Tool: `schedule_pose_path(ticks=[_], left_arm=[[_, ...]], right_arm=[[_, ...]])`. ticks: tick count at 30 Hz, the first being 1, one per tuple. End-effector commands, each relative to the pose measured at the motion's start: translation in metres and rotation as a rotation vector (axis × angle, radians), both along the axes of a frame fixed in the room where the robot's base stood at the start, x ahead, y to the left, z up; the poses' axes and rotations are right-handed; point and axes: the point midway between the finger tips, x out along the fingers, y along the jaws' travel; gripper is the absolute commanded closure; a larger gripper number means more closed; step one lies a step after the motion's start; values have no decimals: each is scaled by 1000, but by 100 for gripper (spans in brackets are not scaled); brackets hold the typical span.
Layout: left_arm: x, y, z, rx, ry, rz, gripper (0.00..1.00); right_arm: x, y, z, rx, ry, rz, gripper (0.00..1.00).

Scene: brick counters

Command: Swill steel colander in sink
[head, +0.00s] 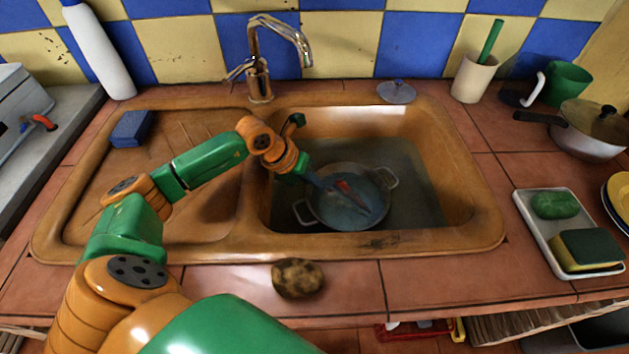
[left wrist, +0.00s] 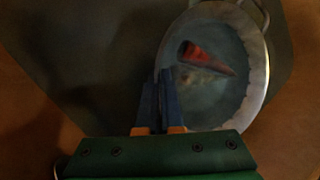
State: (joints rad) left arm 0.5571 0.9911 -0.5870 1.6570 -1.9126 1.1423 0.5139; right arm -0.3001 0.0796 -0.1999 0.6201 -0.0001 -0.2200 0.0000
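The steel colander (head: 347,222), round with two loop handles, sits in the water of the right sink basin (head: 440,150). It also shows in the left wrist view (left wrist: 255,90). A red tapered thing (head: 352,194) lies inside it. My left gripper (head: 322,184) reaches down into the basin from the left. Its blue fingers are close together at the colander's upper-left rim and appear shut on it. In the left wrist view the fingers (left wrist: 164,90) hide the pinched part of the rim. My right gripper is not in view.
The chrome tap (head: 262,75) stands behind the sink. A blue sponge (head: 131,128) lies on the left drainboard (head: 190,215). A potato (head: 298,278) rests on the front edge. A tray (head: 533,221) with sponge and soap and a lidded pan (head: 583,145) stand right.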

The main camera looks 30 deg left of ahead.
Motion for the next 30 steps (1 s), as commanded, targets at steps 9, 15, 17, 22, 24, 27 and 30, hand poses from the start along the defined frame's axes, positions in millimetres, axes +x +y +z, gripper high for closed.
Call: schedule_pose_path(ticks=[9, 15, 17, 22, 24, 27, 30], left_arm=[[0, 0, 0, 0, 0, 0, 100], [0, 0, 5, 0, 0, 0, 100], [0, 0, 8, 0, 0, 0, 100], [0, 0, 14, 0, 0, 0, 100], [0, 0, 13, 0, 0, 0, 100], [0, 0, 11, 0, 0, 0, 100], [0, 0, 7, 0, 0, 0, 100]], right_arm=[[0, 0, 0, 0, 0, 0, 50], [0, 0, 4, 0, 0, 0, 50], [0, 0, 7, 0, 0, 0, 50], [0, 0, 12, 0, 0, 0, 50], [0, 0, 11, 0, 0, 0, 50], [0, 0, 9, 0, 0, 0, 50], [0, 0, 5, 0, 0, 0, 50]])
